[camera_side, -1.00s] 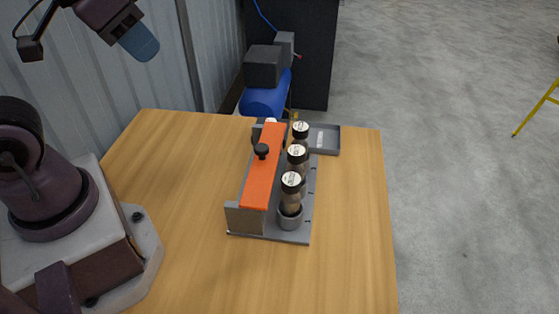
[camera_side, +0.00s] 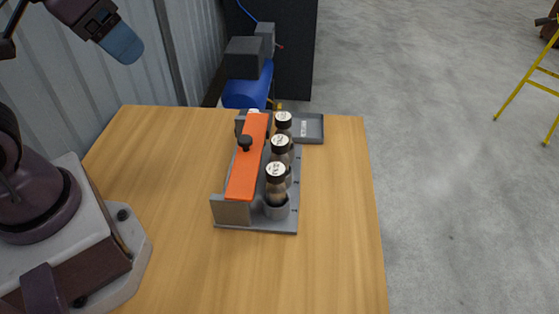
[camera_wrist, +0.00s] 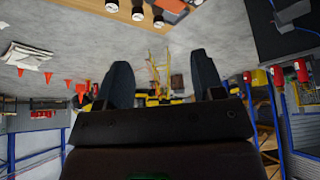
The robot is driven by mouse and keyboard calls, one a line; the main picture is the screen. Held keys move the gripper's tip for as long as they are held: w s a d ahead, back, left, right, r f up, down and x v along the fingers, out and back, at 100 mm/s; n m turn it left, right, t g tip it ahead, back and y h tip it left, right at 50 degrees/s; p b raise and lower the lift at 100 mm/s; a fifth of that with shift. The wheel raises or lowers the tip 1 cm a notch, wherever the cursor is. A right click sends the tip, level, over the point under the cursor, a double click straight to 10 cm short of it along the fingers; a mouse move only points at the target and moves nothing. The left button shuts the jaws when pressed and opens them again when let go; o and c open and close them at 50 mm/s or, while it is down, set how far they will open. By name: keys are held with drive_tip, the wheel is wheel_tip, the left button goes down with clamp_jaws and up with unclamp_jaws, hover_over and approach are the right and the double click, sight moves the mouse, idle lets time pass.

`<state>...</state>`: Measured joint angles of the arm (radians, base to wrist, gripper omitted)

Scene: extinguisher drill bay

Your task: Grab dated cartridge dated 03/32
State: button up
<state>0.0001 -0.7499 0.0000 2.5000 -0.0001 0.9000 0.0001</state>
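Three cartridges stand in a row in a grey rack (camera_side: 228,211) on the table: a near one (camera_side: 276,184), a middle one (camera_side: 280,146) and a far one (camera_side: 283,118). Each is a brownish tube with a dark cap and a white label on top. The print is too small to read, so I cannot tell which is dated 03/32. My gripper (camera_wrist: 162,70) shows two separated dark fingers with nothing between them. In the side view it is at the upper left, raised and away from the rack. The cartridge tops also show at the top of the wrist view (camera_wrist: 138,12).
An orange bar (camera_side: 248,165) with a black knob (camera_side: 245,143) runs along the rack's left side. A grey labelled tray (camera_side: 311,128) lies behind the rack. The wooden table (camera_side: 330,240) is clear right and front. A blue compressor (camera_side: 249,90) stands beyond the table.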

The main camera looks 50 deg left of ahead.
drive_tip(key=shift+o, duration=0.2)
drive_tip(key=n+g, duration=0.6)
drive_tip(key=n, duration=1.9)
hover_over(279, 140)
wheel_tip(279, 140, down, 14)
drive_tip(key=f, duration=0.6)
drive_tip(key=shift+a+f, duration=0.2)
drive_tip(key=shift+f, duration=0.15)
drive_tip(key=shift+d+f, duration=0.15)
drive_tip(key=shift+f, duration=3.05)
